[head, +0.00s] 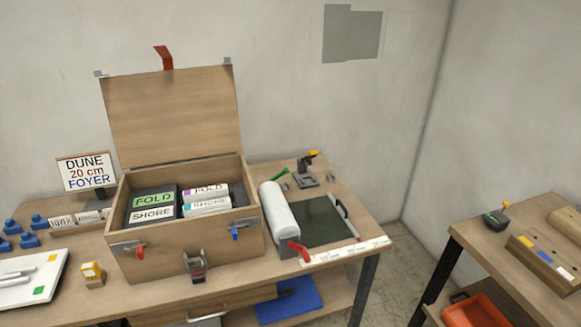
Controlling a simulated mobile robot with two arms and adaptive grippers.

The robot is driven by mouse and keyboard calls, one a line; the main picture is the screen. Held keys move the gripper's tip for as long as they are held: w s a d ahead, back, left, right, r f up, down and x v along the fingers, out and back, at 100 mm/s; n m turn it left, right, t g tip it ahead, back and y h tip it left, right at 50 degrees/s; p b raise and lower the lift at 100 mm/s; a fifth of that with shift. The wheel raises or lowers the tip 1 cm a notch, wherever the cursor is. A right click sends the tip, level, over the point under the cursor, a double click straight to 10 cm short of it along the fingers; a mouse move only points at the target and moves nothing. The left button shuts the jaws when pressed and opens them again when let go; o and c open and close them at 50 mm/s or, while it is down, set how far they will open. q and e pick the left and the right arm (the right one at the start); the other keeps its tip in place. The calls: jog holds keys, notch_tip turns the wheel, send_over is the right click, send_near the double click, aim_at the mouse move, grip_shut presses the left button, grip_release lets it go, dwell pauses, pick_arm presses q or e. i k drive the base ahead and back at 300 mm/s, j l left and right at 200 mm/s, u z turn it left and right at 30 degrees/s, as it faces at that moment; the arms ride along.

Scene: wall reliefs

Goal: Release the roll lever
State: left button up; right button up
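A white roll (279,208) lies along the left side of a dark green cutting plate (318,222) on the right part of the table. A red lever (299,250) sits at the near end of the roll, slanting down to the right. It looks to be the roll lever; I cannot tell whether it is pressed on the roll or loose. Neither of my grippers shows in the head view.
An open wooden case (170,268) holding labelled boxes stands left of the roll. A small grey stand (305,180) with a yellow top is behind the plate. A white ruler strip (345,252) lies along the front edge. A second table (480,238) stands at right, across a floor gap.

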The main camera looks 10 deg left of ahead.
aim_at(286, 169)
jog(key=i+l+z, duration=0.2)
jog(key=i+l, duration=0.95)
jog(key=l, duration=0.15)
